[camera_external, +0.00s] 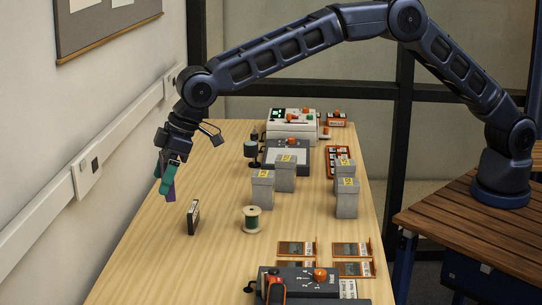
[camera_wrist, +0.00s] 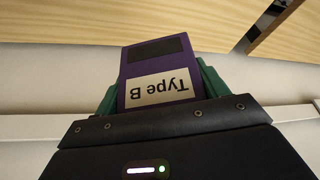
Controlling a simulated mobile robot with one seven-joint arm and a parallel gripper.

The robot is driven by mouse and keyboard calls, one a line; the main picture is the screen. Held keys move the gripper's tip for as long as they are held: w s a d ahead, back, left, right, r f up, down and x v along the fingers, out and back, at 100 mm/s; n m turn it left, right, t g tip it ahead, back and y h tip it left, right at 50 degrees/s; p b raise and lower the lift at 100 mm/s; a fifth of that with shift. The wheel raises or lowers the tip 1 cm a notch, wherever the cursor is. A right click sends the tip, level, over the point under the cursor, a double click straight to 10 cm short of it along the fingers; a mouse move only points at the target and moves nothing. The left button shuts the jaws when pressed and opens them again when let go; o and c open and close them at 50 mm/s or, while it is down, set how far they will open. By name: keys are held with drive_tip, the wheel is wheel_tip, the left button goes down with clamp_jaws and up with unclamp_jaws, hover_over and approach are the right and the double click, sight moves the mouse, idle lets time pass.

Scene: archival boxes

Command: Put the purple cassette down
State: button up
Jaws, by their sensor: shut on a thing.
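The purple cassette (camera_wrist: 157,55) carries a white label reading "Type B", upside down in the wrist view. My gripper (camera_external: 167,178) is shut on it, with green fingers on both sides. In the external view the purple cassette (camera_external: 171,192) hangs below the fingers, near the left edge of the table (camera_external: 140,236). It is mostly hidden by the fingers there, and I cannot tell whether it is clear of the tabletop.
A black cassette-like case (camera_external: 193,217) stands upright close by on the right. A green thread spool (camera_external: 252,219), grey boxes (camera_external: 263,190) and devices (camera_external: 292,123) stand farther right and back. The wall (camera_external: 60,150) is close on the left. The front left tabletop is bare.

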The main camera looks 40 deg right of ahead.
drive_tip(key=shift+s+a+f, duration=0.15)
drive_tip(key=shift+s+a, duration=0.1)
drive_tip(key=shift+s, duration=0.15)
wheel_tip(320, 180, down, 20)
drive_tip(key=shift+r, duration=0.15)
idle(0.4)
drive_tip(key=o, duration=1)
drive_tip(key=shift+o, duration=0.2)
drive_tip(key=v, duration=1.2)
